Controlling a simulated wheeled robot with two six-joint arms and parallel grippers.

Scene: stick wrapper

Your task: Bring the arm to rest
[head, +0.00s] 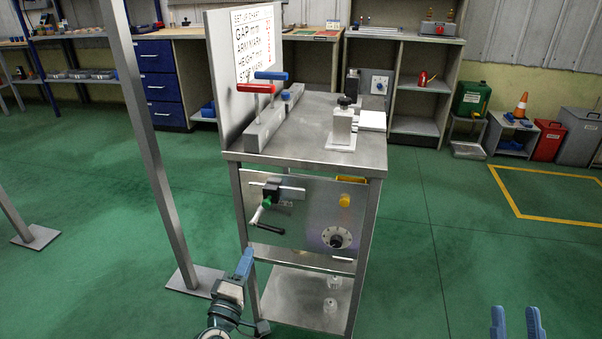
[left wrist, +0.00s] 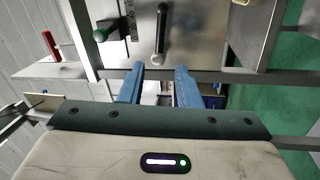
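My left gripper (head: 246,262) is in front of the steel machine stand (head: 305,168), low and left of its front panel. In the left wrist view its two blue fingers (left wrist: 158,88) are spread apart with nothing held between them. The panel's crank lever (left wrist: 160,35) lies beyond the fingertips there, with a gap I cannot judge. In the head view the crank (head: 258,214) hangs tilted below a green knob (head: 267,201). My right gripper (head: 516,322) shows only its two blue fingertips at the bottom right, apart and empty over the floor.
The panel has a yellow button (head: 345,200) and a round dial (head: 337,237). Red (head: 256,88) and blue (head: 271,75) handles stand on top. A metal post (head: 150,140) rises left of the stand. Green floor is open at right.

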